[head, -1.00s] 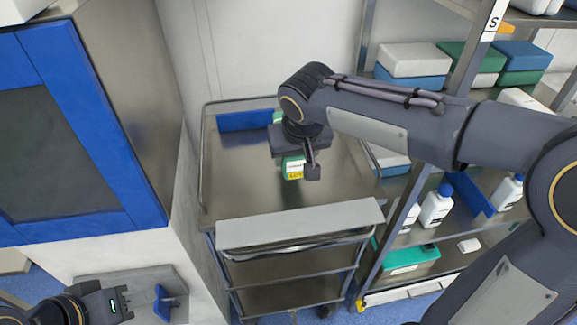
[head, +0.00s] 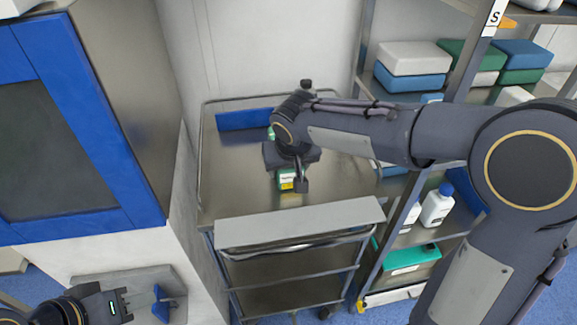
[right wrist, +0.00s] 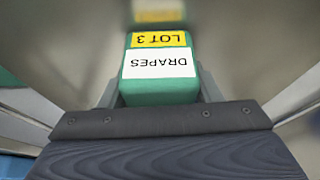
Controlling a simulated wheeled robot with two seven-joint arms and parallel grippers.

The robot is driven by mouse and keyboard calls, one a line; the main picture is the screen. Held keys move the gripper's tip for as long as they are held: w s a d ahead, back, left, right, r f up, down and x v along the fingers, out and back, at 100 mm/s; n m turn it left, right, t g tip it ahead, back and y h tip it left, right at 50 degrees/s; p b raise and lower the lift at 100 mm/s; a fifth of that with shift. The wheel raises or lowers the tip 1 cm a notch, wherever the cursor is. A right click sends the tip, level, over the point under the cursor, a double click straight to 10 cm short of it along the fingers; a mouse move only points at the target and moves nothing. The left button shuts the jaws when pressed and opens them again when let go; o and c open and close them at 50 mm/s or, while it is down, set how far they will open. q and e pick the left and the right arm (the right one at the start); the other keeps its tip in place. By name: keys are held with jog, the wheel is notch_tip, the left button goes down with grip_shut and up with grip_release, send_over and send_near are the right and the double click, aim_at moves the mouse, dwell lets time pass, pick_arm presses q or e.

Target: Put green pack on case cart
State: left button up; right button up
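The green pack (head: 286,180), with a white and yellow label, is between the fingers of my right gripper (head: 292,178), over the top of the case cart (head: 230,180). In the right wrist view, the pack (right wrist: 160,92) reads "DRAPES" and "LOT 3", with the fingers (right wrist: 160,95) against both its sides. Part of the pack is hidden by the gripper in the head view. I cannot tell whether its underside touches the cart top. My left gripper (head: 125,303) is at the bottom left, apart from the cart, and looks open and empty.
A shelf rack with several packs (head: 412,60) and white bottles (head: 437,206) stands right of the cart. A blue-framed cabinet (head: 85,120) stands to the left. A blue strip (head: 245,119) lies along the cart's back edge. The cart top around the pack is mostly clear.

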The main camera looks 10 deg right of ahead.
jog(key=o, duration=0.4)
jog(key=shift+c, duration=0.2)
jog(key=shift+r, duration=0.35)
jog(key=p+v, duration=0.2)
jog(key=v, duration=1)
jog(key=s+d+f+y, duration=0.1)
jog(key=s+d, duration=0.2)
jog(key=s+d+f, duration=0.2)
jog(key=s+d, duration=0.1)
jog(key=s, duration=0.1)
jog(key=s+d+f+m+y, duration=0.1)
jog(key=s+d, duration=0.2)
jog(key=d, duration=0.1)
jog(key=shift+s+f+y, duration=0.2)
jog(key=shift+s+y, duration=0.1)
jog(key=shift+s, duration=0.1)
jog(key=s+f+m+t+y, duration=0.1)
jog(key=s+f, duration=0.4)
jog(key=s, duration=0.4)
notch_tip(320, 180, up, 7)
jog(key=s+p, duration=0.1)
jog(key=p, duration=0.6)
jog(key=shift+d, duration=0.3)
